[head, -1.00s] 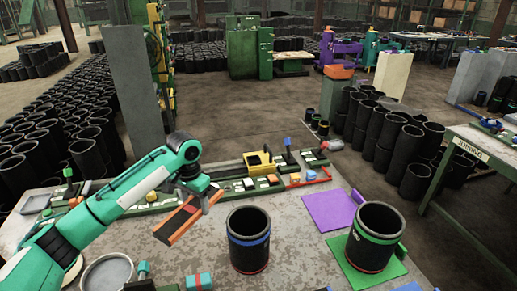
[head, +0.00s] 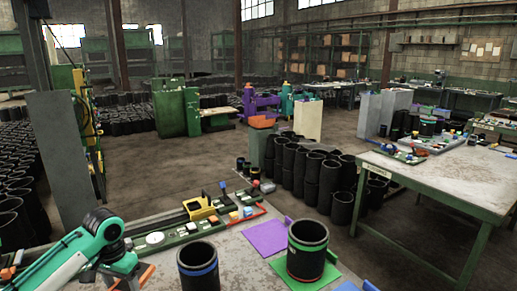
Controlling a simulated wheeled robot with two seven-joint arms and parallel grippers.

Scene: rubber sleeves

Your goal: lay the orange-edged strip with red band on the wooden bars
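My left gripper (head: 122,279) is at the bottom left, low over the near table and partly cut off by the picture's lower edge. The orange-edged strip (head: 146,274) shows only as a small orange-edged piece at the gripper's right side. The earlier frame shows this dark strip with orange edges held in the gripper's fingers. Its red band cannot be made out now. I cannot pick out the wooden bars in this view. My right gripper is not in view.
A black sleeve with a blue band (head: 198,268) stands right of the gripper. A green-banded sleeve (head: 306,251) stands on a green mat (head: 290,281), beside a purple mat (head: 266,237). A green rail with parts (head: 160,240) runs behind. Another table (head: 440,180) stands at right.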

